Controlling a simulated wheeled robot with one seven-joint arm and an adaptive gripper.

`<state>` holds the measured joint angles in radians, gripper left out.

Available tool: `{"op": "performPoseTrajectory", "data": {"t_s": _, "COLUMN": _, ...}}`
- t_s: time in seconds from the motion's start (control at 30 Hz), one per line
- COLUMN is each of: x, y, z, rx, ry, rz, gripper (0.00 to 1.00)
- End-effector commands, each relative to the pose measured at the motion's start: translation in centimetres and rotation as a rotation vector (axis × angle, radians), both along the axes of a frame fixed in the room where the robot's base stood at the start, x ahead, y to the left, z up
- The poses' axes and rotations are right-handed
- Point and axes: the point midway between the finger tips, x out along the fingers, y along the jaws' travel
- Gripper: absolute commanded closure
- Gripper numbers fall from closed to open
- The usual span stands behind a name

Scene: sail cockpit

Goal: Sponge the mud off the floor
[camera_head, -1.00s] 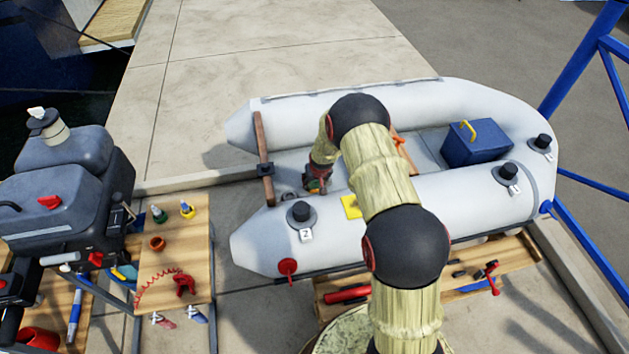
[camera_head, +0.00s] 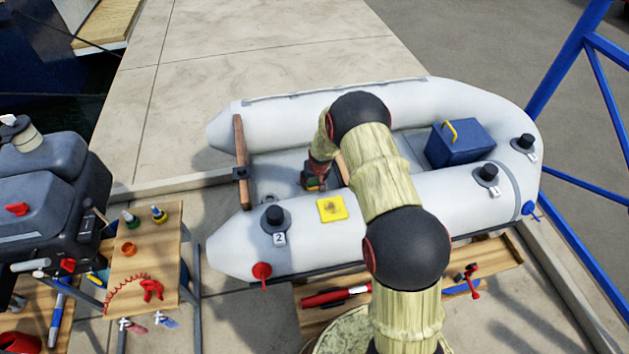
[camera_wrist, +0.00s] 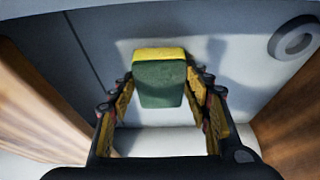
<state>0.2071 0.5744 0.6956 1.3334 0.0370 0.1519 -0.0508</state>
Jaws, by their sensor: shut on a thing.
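My gripper (camera_head: 315,184) is down inside the white inflatable boat (camera_head: 350,228), over its grey floor (camera_head: 275,172). In the wrist view my gripper (camera_wrist: 160,88) is shut on a sponge (camera_wrist: 158,84), with one finger along each side. The sponge has a dark green face and a yellow edge. It is close to the grey floor (camera_wrist: 88,42), but I cannot tell whether it touches. No mud shows clearly in either view; any beneath the sponge or behind my arm is hidden.
A wooden thwart (camera_head: 241,148) crosses the boat left of my gripper. Wood flanks my gripper on the left (camera_wrist: 35,95) and right (camera_wrist: 288,95). A blue box (camera_head: 460,145) stands at right. A yellow square (camera_head: 331,209) lies on the near tube.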

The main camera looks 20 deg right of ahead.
Motion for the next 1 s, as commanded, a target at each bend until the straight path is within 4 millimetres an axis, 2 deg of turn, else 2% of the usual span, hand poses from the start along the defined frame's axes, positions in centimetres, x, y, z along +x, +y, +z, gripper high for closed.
{"op": "performPoseTrajectory", "data": {"t_s": 0.03, "x": 0.4, "y": 0.0, "z": 1.1, "rx": -0.001, "ry": -0.007, "rz": 0.002, "gripper": 0.72}}
{"op": "performPoseTrajectory", "data": {"t_s": 0.6, "x": 1.2, "y": 0.1, "z": 6.1, "rx": -0.001, "ry": -0.007, "rz": 0.005, "gripper": 0.72}}
{"op": "performPoseTrajectory", "data": {"t_s": 1.0, "x": 1.2, "y": 0.1, "z": 6.6, "rx": -0.001, "ry": -0.006, "rz": 0.005, "gripper": 0.72}}
